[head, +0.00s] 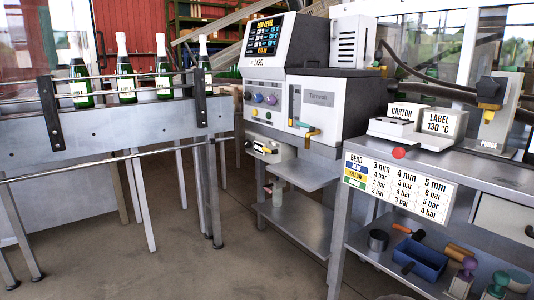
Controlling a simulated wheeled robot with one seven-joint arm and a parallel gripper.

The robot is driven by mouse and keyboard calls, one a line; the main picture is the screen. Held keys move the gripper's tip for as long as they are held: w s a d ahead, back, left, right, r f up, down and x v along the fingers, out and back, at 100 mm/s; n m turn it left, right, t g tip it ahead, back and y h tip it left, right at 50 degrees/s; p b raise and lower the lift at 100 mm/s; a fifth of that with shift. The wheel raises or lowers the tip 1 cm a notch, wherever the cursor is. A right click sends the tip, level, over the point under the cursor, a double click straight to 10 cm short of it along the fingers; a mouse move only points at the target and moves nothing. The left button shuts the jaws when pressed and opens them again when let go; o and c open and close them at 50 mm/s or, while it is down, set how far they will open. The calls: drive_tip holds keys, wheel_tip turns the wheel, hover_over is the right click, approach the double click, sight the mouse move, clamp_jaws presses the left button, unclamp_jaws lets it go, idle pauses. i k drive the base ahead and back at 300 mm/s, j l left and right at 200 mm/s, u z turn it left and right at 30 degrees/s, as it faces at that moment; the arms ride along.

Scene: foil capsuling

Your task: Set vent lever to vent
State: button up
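The machine (318,105) stands in the middle of the head view, with a screen reading "LOW LEVEL" at its upper left. A small lever with a yellow handle (312,133) sticks out at the lower right of its front, below a narrow gauge-like slot. A second handle, black with a yellow tip (264,149), sits on a pale box under the machine's left part. No readable "vent" marking shows, so I cannot tell which one is the vent lever or its setting. My gripper is not in view.
A conveyor (110,127) with rails and several green bottles runs along the left. A steel bench (470,172) on the right carries "CARTON" and "LABEL 130 °C" units and a bead pressure chart (398,187). Its lower shelf holds a blue bin (420,262) and tools. Floor between is clear.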

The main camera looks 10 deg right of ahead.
sight(274, 152)
drive_tip(key=i+u, duration=0.15)
drive_tip(key=i, duration=1.1)
drive_tip(key=i+l+u, duration=0.2)
drive_tip(key=i, duration=1.05)
drive_tip(key=j, duration=0.1)
